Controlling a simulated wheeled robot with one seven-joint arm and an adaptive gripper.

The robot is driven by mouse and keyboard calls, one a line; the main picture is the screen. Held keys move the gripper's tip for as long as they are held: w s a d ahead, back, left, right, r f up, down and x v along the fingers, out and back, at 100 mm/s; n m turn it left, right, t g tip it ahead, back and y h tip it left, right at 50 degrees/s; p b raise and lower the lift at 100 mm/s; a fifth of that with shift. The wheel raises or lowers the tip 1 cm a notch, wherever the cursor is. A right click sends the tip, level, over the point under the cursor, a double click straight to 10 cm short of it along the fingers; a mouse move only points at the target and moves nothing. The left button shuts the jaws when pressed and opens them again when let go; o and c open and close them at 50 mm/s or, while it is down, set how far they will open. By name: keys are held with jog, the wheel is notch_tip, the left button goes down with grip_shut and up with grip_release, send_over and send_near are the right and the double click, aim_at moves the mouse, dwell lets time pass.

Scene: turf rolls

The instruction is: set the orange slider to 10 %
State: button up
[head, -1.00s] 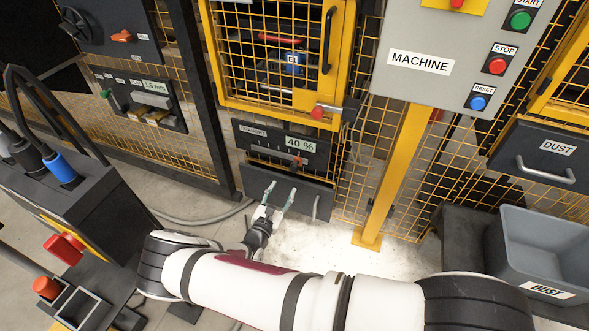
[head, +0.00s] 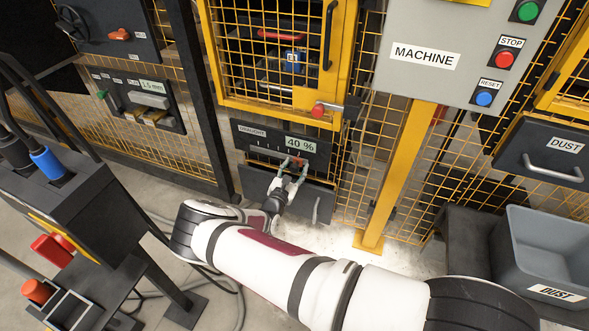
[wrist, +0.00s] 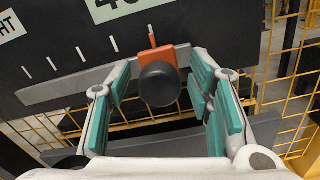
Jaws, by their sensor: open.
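The orange slider (wrist: 155,57) with its round black knob (wrist: 160,83) stands near the right end of its grey rail (wrist: 65,92) in the wrist view. A row of white tick marks runs above the rail. In the head view, the slider's panel (head: 255,140) has a display (head: 300,145) reading 40 %. My gripper (wrist: 163,92) is open, with its green-padded fingers on either side of the knob. There seems to be a gap on both sides. In the head view my gripper (head: 291,170) is in front of the panel and partly covers the slider.
A dark drawer front (head: 258,183) sits just below the panel. A yellow post (head: 395,175) and mesh fence stand to the right. A grey dust bin (head: 545,250) is at the far right. A yellow guard door with a red-knobbed latch (head: 318,110) is above.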

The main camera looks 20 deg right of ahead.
aim_at(269, 152)
grip_shut()
jog(key=w+a+b, duration=0.2)
jog(key=a, duration=0.1)
jog(key=w+a+b, duration=0.2)
jog(key=b, duration=0.1)
jog(key=w+a+b, duration=0.2)
jog(key=a, duration=0.1)
jog(key=shift+w+a+b, duration=0.3)
jog(key=shift+w, duration=0.05)
jog(key=shift+w+a+r, duration=0.2)
jog(key=shift+w+a, duration=0.1)
jog(key=shift+a, duration=0.05)
grip_release()
